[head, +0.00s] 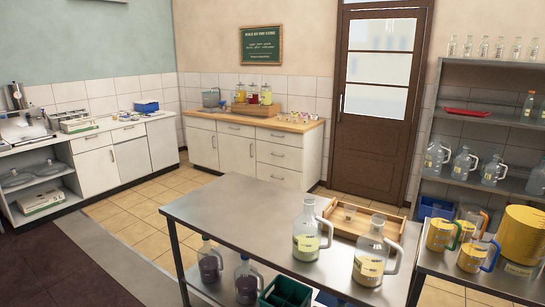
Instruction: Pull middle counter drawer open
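A white counter with a wooden top (300,126) stands against the back wall. Its right side has a stack of three drawers, each with a bar handle. The middle drawer (268,155) sits between the top drawer (268,133) and the bottom drawer (266,173). All three fronts look flush and shut. To the left of the stack are cabinet doors (237,157) with a narrow drawer front above. Neither of my grippers is in view.
A steel table (225,215) with jugs (307,235) and a wooden tray (350,222) stands in front, between me and the counter. Tiled floor (150,195) is clear at its left. A brown door (378,125) and a shelf (470,127) are at the right.

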